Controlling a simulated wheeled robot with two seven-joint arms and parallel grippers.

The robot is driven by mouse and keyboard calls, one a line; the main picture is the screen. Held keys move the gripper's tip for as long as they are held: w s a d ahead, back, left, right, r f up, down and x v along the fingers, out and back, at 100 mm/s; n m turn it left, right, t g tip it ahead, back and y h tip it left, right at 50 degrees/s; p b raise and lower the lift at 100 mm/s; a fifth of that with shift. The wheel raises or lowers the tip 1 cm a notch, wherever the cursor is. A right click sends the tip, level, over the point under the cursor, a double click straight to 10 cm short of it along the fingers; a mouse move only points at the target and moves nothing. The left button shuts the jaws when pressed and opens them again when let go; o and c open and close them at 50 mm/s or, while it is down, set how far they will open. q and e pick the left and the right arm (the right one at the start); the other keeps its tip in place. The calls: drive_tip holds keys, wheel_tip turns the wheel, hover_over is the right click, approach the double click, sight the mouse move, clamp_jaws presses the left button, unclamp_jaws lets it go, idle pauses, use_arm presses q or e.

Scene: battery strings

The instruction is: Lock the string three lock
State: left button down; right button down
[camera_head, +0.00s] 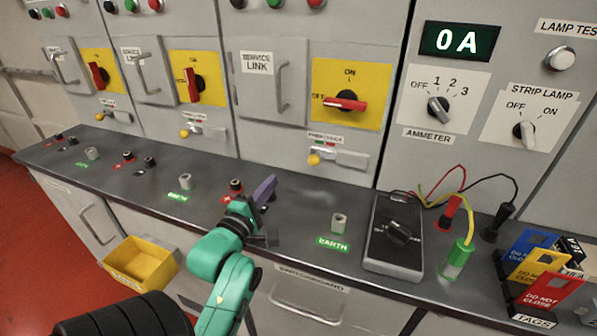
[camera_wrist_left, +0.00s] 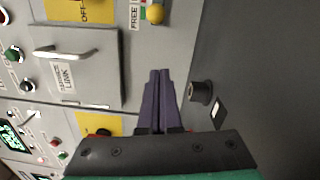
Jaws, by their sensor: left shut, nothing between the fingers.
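The string three lock is a short metal slide with a yellow knob (camera_head: 314,159) on the third panel, below its yellow switch plate. The knob stands at the left end of the slide, under a small label too fine to read in the head view. A yellow knob (camera_wrist_left: 155,14) also shows at the top of the left wrist view, beside a label reading FREE. My left gripper (camera_head: 267,187) has purple fingers pressed together and empty. It is above the bench, left of and lower than the knob in the head view, apart from it. My right gripper is not in view.
The third panel's red switch handle (camera_head: 345,104) lies horizontal. Earth post (camera_head: 339,223), a meter (camera_head: 395,235) with leads and a tag rack (camera_head: 545,275) stand on the bench. A red-and-black terminal (camera_head: 236,186) is close beside my left gripper.

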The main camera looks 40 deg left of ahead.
sight(315, 158)
use_arm(q)
drive_tip(key=p+x, duration=0.1)
drive_tip(key=x, duration=0.6)
drive_tip(key=shift+w+a+r+p, duration=0.15)
drive_tip(key=shift+w+p, duration=0.15)
drive_tip(key=d, duration=0.1)
drive_tip(key=w+d, duration=0.1)
drive_tip(key=shift+w+d+r+p, duration=0.15)
drive_tip(key=shift+d+p, duration=0.15)
drive_tip(key=shift+d, duration=0.05)
drive_tip(key=shift+w+d+r, duration=0.1)
drive_tip(key=shift+w+d, duration=0.05)
drive_tip(key=shift+d, duration=0.4)
drive_tip(key=shift+a, duration=0.1)
